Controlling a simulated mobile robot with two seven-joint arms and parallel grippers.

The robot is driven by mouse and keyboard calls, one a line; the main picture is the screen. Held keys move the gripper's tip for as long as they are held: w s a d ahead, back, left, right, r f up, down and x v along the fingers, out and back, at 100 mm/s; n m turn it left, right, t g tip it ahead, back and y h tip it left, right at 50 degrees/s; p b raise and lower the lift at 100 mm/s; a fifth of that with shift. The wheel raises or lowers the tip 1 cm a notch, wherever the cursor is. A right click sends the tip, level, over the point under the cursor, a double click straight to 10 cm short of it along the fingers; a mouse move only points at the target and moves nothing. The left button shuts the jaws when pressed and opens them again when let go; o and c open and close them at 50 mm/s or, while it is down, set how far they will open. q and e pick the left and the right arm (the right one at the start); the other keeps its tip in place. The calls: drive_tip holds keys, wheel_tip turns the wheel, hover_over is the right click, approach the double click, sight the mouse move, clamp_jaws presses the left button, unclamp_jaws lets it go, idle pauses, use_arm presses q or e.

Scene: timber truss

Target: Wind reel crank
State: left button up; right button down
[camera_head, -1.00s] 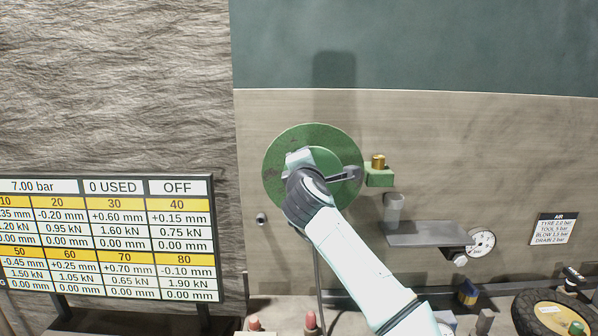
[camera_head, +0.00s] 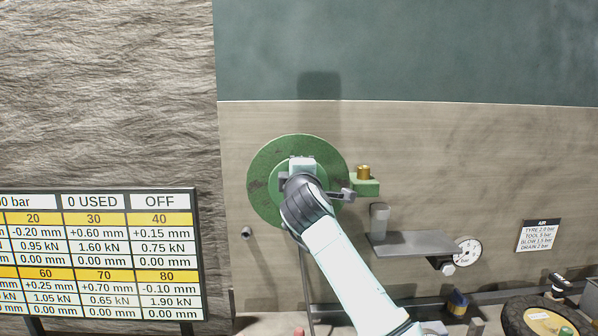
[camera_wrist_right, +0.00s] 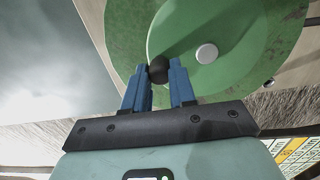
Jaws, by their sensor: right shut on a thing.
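The green reel (camera_head: 262,190) is a round disc on the wall panel in the head view. My right arm covers part of its face. In the right wrist view the reel (camera_wrist_right: 240,45) fills the top, with a pale round hub (camera_wrist_right: 206,53) on a lighter green part. My right gripper (camera_wrist_right: 160,76) has its blue fingers shut on the black crank knob (camera_wrist_right: 158,68), near the hub. In the head view the right gripper is at the upper middle of the reel; its fingertips and the knob are hidden. My left gripper is not in view.
A green block with a brass knob (camera_head: 364,172) sits just right of the reel. A grey shelf (camera_head: 415,244) and a white gauge (camera_head: 467,251) are lower right. A readings board (camera_head: 100,258) stands at left, and a wheel (camera_head: 540,316) lies lower right.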

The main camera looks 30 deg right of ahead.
drive_tip(key=c, duration=0.9)
unclamp_jaws()
use_arm(q)
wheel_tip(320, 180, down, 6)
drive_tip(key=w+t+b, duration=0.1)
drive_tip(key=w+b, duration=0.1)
drive_tip(key=b, duration=0.5)
use_arm(e)
drive_tip(key=v, duration=1.3)
drive_tip(key=shift+s+a, duration=0.15)
drive_tip(key=shift+f, duration=0.1)
